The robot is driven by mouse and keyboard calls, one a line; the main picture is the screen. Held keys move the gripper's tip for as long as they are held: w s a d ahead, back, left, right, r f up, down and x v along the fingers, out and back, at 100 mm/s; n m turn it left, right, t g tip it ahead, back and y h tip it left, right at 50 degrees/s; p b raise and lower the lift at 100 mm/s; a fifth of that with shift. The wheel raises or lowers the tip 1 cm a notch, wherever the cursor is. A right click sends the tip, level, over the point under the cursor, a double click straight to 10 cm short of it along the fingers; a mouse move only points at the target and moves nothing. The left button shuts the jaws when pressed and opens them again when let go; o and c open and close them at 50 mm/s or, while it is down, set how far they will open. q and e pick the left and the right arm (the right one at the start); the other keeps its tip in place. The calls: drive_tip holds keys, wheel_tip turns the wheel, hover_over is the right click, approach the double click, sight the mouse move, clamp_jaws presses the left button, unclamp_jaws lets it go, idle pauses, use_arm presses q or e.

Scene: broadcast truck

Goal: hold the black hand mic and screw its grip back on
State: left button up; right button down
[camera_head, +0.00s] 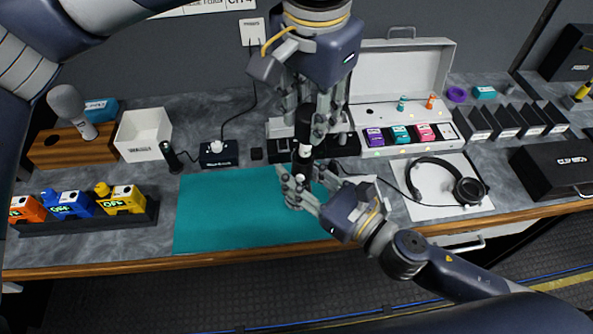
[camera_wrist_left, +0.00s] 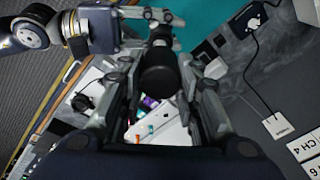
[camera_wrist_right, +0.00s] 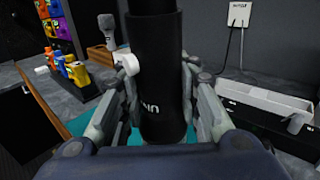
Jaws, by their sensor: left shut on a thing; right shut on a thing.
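The black hand mic (camera_wrist_right: 162,85) stands upright between my grippers, a dark cylinder with white lettering and a white knob on its side. My right gripper (camera_head: 300,188) is shut around it from below and the right. My left gripper (camera_head: 312,120) points down from above, shut on the upper black piece, apparently the grip (camera_wrist_left: 160,70), whose round end shows in the left wrist view. In the head view, the stretch of mic (camera_head: 303,152) between the grippers is partly hidden by fingers. The two pieces appear in line; I cannot tell whether the thread is engaged.
A teal mat (camera_head: 230,215) lies below, largely clear. Headphones (camera_head: 450,180) are on the right, an open white case (camera_head: 400,85) behind. A white bin (camera_head: 143,135), grey mic (camera_head: 68,105) and coloured packs (camera_head: 68,203) are on the left.

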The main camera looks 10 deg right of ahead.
sight(307, 137)
use_arm(q)
drive_tip(key=shift+w+a+f, duration=0.1)
drive_tip(key=shift+w+f, duration=0.05)
drive_tip(key=shift+f, duration=1.1)
drive_tip(key=shift+f, duration=0.9)
drive_tip(key=shift+w+f, duration=0.1)
drive_tip(key=shift+f, duration=0.45)
